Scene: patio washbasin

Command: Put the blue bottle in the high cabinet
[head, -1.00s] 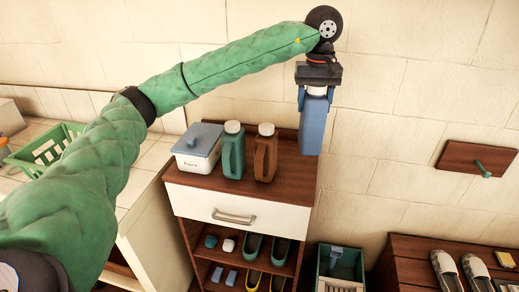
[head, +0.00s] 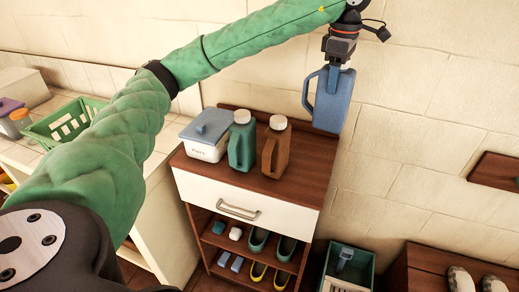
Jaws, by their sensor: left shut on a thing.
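The blue bottle (head: 331,99) hangs upright from my left gripper (head: 338,50) at the upper right of the head view. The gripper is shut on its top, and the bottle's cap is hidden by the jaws. The bottle's handle faces left. It is held in the air beside the right end of the wooden cabinet top (head: 300,178), in front of the tiled wall. No high cabinet can be made out in this view. My right gripper is not in view.
On the cabinet top stand a green bottle (head: 241,145), a brown bottle (head: 275,148) and a white box with a blue lid (head: 207,135). A green basket (head: 65,122) is on the left counter. A wooden wall board (head: 497,170) is at right.

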